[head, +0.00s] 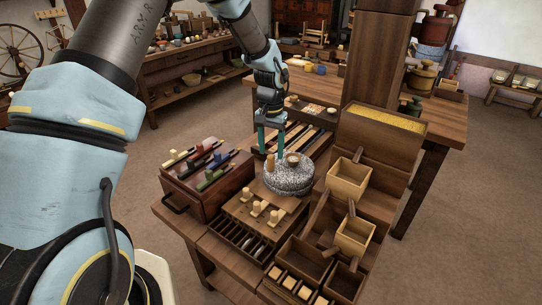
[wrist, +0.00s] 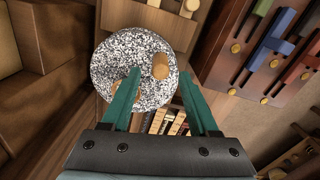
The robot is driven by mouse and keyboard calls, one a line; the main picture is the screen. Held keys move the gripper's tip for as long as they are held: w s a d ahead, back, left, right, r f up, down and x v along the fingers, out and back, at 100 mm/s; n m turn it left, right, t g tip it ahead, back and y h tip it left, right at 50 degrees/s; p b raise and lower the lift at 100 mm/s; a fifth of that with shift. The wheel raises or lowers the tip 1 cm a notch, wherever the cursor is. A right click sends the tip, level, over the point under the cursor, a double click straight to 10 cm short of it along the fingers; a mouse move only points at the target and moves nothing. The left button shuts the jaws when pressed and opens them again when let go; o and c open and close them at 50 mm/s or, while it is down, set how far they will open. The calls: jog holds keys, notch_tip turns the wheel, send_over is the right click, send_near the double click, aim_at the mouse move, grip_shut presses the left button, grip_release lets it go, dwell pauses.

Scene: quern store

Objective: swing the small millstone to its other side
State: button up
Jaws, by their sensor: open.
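The small millstone (head: 291,181) is a round, speckled grey stone lying flat on the wooden bench. It also fills the upper left of the wrist view (wrist: 112,57). An upright wooden handle peg (head: 270,163) stands near its rim on the left side in the head view. A wider wooden piece (head: 293,159) sits near its middle, partly hidden by a finger in the wrist view. My gripper (head: 273,153) is open and points down over the stone. In the wrist view the peg (wrist: 160,66) shows between the teal fingertips, touching neither visibly.
A dark box with coloured sliders (head: 205,168) stands left of the stone. A board with pale pegs (head: 262,212) lies in front. Wooden scoop boxes (head: 348,180) and a tall grain bin (head: 382,125) crowd the right. A wooden post (head: 376,60) rises behind.

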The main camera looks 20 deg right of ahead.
aim_at(271, 156)
jog(key=shift+f, duration=1.9)
jog(key=shift+c, duration=0.4)
grip_shut()
